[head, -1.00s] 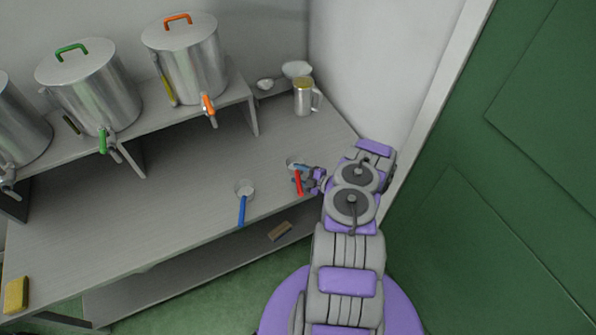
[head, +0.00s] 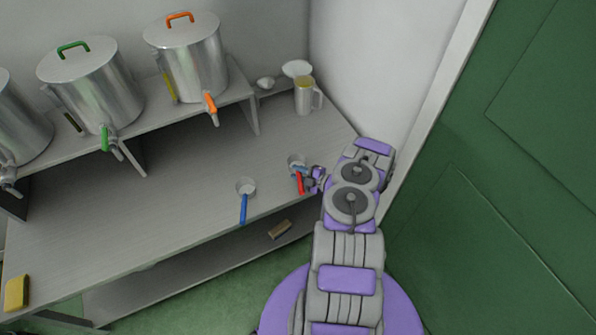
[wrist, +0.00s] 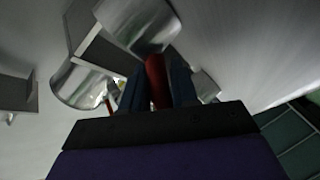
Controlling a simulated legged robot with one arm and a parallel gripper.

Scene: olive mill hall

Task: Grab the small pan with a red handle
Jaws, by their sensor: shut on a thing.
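The small pan (head: 297,160) with a red handle (head: 300,183) is at the right part of the table, near its front edge. My gripper (head: 303,173) is at the pan and shut on its red handle. In the wrist view the red handle (wrist: 156,80) stands between my two dark fingers, with the metal pan (wrist: 140,22) beyond them. I cannot tell whether the pan touches the table.
A similar pan with a blue handle (head: 243,207) lies to the left. A metal mug (head: 305,97) and small bowls (head: 296,69) stand in the back corner. Large steel vats (head: 188,60) stand on a raised shelf. A yellow sponge (head: 16,293) lies front left. A green door (head: 500,200) is on the right.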

